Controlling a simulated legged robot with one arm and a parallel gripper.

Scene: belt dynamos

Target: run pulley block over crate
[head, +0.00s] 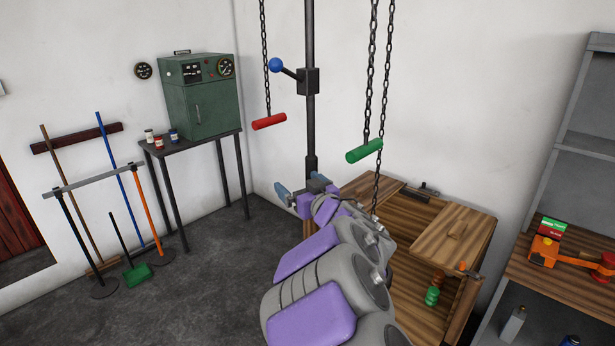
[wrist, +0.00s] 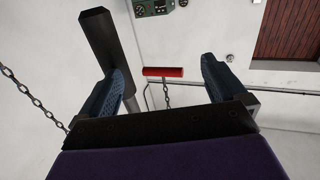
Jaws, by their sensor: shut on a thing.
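My gripper (head: 306,192) is at the lower end of a dark upright pole (head: 310,130), left of the wooden furniture. A red handle (head: 269,121) and a green handle (head: 364,151) hang on chains. A blue-knobbed lever (head: 276,65) sticks out from the pole. I cannot make out a pulley block, and no crate can be told for sure.
A wooden bench-like piece (head: 455,236) with an open lower space stands right of my arm. A hanging chain (head: 376,190) passes close by my arm. A shelf (head: 545,262) is at right. A green cabinet (head: 198,95) stands on a table at left.

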